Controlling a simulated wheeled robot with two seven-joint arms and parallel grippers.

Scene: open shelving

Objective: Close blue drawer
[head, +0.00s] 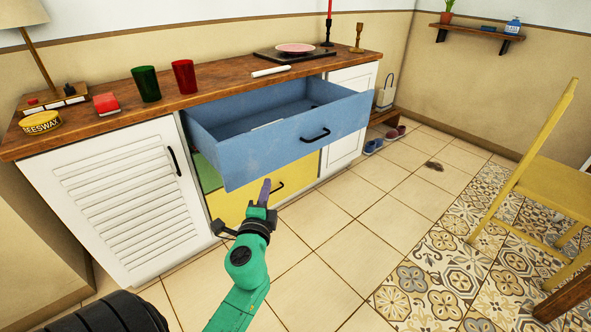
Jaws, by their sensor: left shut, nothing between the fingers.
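The blue drawer (283,146) is pulled far out of the white cabinet, under the wooden counter. Its front panel has a black bar handle (315,135), and its inside looks mostly empty, with a small pale item (267,125) in it. My left gripper (265,190) is shut and empty. It is in front of the cabinet, below the blue drawer's front in the picture, over the yellow drawer (290,185); I cannot tell if it touches anything. My right gripper is not in view.
A louvered white door (112,200) is left of the drawers. The wooden counter (215,93) holds green and red cups, a lamp, a tin and a plate. A yellow chair (540,175) stands at the right. The tiled floor (345,225) between is clear.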

